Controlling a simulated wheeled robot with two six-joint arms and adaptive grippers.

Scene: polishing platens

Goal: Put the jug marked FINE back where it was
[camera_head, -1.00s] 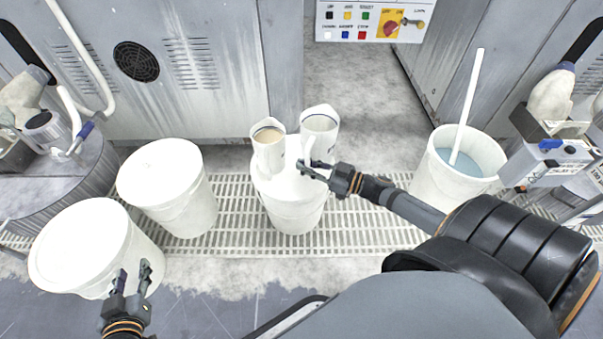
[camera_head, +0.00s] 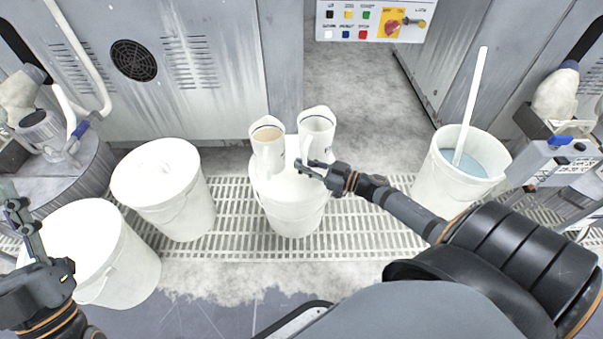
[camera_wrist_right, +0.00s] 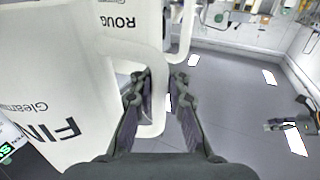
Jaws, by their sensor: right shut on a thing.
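The jug marked FINE (camera_wrist_right: 72,100) is a pale jug with dark lettering, large at the left of the right wrist view. My right gripper (camera_wrist_right: 148,95) is shut on its handle. In the head view this jug (camera_head: 317,132) stands upright at the right of a pair over a lidded white bucket. I cannot tell whether its base touches the lid. The other jug, marked ROUGH (camera_wrist_right: 120,18), has tan contents and is at the left (camera_head: 268,150) in the head view. My left gripper (camera_head: 22,215) is at the left edge, over a white bucket; its jaw opening is unclear.
The bucket (camera_head: 292,215) under the jugs stands on a floor grating. Two lidded white buckets (camera_head: 165,185) (camera_head: 128,265) stand left. An open bucket of bluish liquid (camera_head: 440,180) with a stick stands right. Grey machine cabinets (camera_head: 190,105) and a button panel (camera_head: 372,20) are behind.

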